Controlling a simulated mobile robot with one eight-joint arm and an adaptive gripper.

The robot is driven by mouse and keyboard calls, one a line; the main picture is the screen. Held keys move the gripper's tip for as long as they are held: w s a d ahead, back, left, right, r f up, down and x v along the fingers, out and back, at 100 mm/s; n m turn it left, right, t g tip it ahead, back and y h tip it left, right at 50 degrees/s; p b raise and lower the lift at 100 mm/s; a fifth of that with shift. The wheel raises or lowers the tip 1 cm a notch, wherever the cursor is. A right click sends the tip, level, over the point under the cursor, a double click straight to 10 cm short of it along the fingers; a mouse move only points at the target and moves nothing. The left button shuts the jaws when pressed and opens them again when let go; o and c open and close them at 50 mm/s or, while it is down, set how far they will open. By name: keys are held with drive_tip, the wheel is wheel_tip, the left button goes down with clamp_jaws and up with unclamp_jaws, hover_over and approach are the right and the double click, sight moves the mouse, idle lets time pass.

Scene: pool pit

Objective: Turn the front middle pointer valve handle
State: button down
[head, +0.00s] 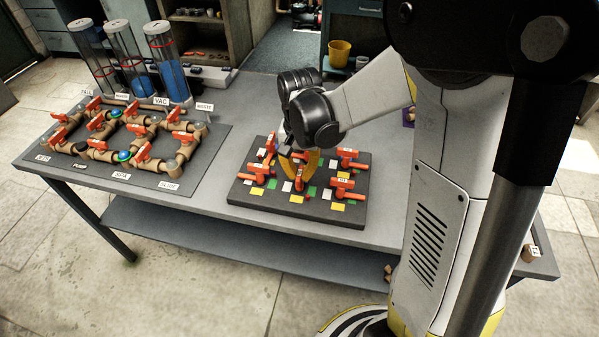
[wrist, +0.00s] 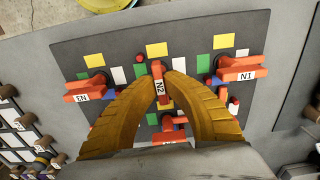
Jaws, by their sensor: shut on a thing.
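The front middle valve handle (head: 301,184) is red-orange and stands on the dark board (head: 240,201) in the head view. In the wrist view the same handle (wrist: 157,69) carries the label N2. My gripper (head: 301,165) reaches down from above, its two curved yellow fingers on either side of this handle. In the wrist view the fingertips (wrist: 160,83) close on the handle from left and right. The handle's base and part of its lower body are hidden by the fingers.
Neighbouring handles N1 (wrist: 236,75) and N3 (wrist: 84,95) flank it closely. Coloured squares mark the board. A second panel of brown pipes and red valves (head: 124,136) lies left on the grey table (head: 222,142), below clear tubes (head: 167,60). Bare tabletop separates the panels.

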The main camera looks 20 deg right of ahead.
sight(300, 173)
idle(0.4)
drive_tip(key=c, duration=1.5)
unclamp_jaws()
wheel_tip(300, 173, up, 12)
drive_tip(key=s+a+r+n+t, duration=0.1)
drive_tip(key=s+n+t, duration=0.5)
drive_tip(key=s, duration=0.6)
drive_tip(key=shift+a+r+n+t, duration=0.4)
drive_tip(key=shift+a+t, duration=0.1)
drive_tip(key=shift+a, duration=0.2)
